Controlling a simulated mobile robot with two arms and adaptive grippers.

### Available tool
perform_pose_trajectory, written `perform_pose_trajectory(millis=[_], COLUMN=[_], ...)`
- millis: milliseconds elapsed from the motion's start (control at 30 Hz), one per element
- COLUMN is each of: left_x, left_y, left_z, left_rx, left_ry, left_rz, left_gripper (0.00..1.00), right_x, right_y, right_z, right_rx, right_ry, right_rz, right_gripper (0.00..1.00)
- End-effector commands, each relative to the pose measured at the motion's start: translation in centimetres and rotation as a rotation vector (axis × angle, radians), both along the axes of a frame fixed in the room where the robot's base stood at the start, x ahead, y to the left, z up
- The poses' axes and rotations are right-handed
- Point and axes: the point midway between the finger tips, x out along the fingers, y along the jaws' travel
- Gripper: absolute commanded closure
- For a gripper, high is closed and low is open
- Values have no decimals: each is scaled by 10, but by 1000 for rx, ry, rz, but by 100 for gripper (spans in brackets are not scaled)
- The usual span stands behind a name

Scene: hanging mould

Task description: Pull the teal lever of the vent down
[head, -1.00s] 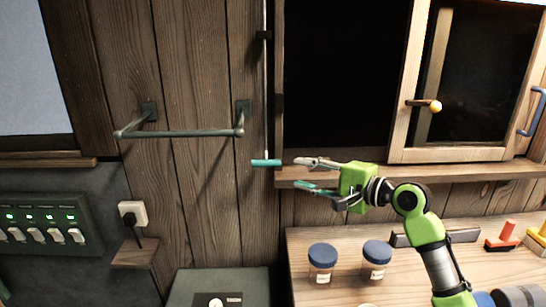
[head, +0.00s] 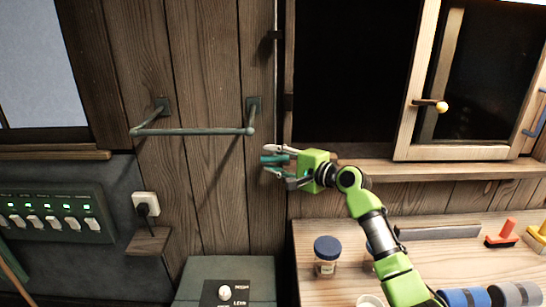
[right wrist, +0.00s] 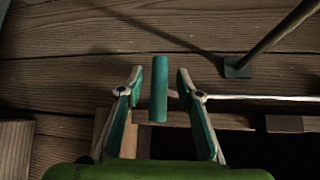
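The teal lever (head: 269,159) is a short horizontal bar at the lower end of a thin upright rod against the wooden wall, left of the dark window opening. My right gripper (head: 273,160) comes in from the right with its fingers around the lever. In the right wrist view, the lever (right wrist: 159,88) stands between the two fingers (right wrist: 158,84) of the open gripper. A gap shows on each side of it, the right one smaller. My left gripper is not in view.
A grey-green rail (head: 190,131) sticks out from the wall to the left. A wooden sill (head: 425,171) runs just right of my right gripper. Below are a workbench (head: 450,240) with a blue-lidded jar (head: 326,256) and a green-grey box (head: 228,268).

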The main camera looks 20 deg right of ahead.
Motion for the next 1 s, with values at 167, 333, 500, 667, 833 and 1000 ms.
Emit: perform_pose_trajectory(millis=[167, 333, 500, 667, 833, 1000], left_x=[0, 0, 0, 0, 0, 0], left_y=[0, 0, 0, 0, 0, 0], left_z=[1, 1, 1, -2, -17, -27], left_rx=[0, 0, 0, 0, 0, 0], left_ry=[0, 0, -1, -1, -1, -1], left_rz=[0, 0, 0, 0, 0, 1], left_gripper=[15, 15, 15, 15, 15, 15], right_x=[2, 2, 2, 2, 2, 2], right_y=[1, 1, 1, 1, 1, 0], right_z=[0, 0, 0, -5, -30, -48], right_rx=[-1, -1, 0, 3, 5, 5], right_ry=[0, 0, 0, 1, 7, 5], right_rz=[0, 0, 0, 0, -2, -2], right_gripper=[67, 72, 100, 100, 100, 100])
